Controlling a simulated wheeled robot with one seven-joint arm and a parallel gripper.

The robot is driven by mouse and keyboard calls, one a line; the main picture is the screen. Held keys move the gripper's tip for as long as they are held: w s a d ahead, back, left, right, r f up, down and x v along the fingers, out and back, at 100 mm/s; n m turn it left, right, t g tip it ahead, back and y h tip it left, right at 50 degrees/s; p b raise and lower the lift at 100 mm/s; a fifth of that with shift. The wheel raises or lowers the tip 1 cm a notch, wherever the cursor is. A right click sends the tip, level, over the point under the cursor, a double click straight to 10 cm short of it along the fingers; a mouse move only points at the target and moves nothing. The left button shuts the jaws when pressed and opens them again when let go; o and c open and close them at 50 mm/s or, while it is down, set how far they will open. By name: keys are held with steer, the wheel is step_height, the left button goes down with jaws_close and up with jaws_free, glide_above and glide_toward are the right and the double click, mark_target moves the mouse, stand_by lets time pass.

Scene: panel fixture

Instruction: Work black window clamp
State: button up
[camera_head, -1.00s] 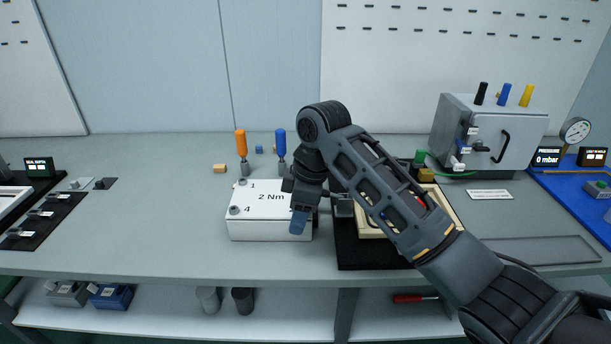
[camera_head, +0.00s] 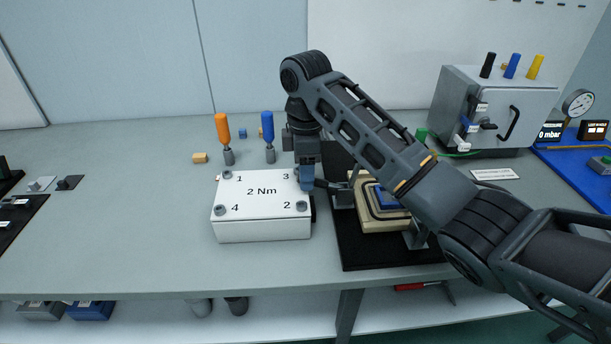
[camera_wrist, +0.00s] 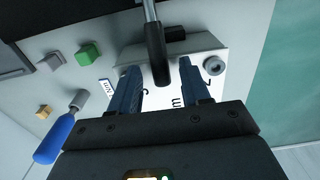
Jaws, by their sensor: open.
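The clamp's black-gripped handle (camera_wrist: 155,60) on a metal rod shows in the wrist view, pointing toward my gripper. My gripper (camera_wrist: 158,68) is open, with its blue fingers on either side of the handle's end. I cannot tell how deep the handle sits between them, and no grip on it shows. In the head view my gripper (camera_head: 306,182) hangs over the right back corner of the white box, at the left of the clamp fixture. The handle (camera_head: 328,184) is a small dark bar there. A beige frame (camera_head: 378,222) with a blue part stands on a black plate (camera_head: 385,255), partly hidden by my arm.
The white box (camera_head: 262,229) marked "2 Nm" lies just under my gripper. Orange (camera_head: 222,130) and blue (camera_head: 268,128) screwdrivers stand behind it. A grey cabinet (camera_head: 470,95) is at the back right. The bench left of the box is mostly clear.

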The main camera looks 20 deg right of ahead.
steer(key=shift+f, duration=0.55)
jaws_close()
stand_by(0.4)
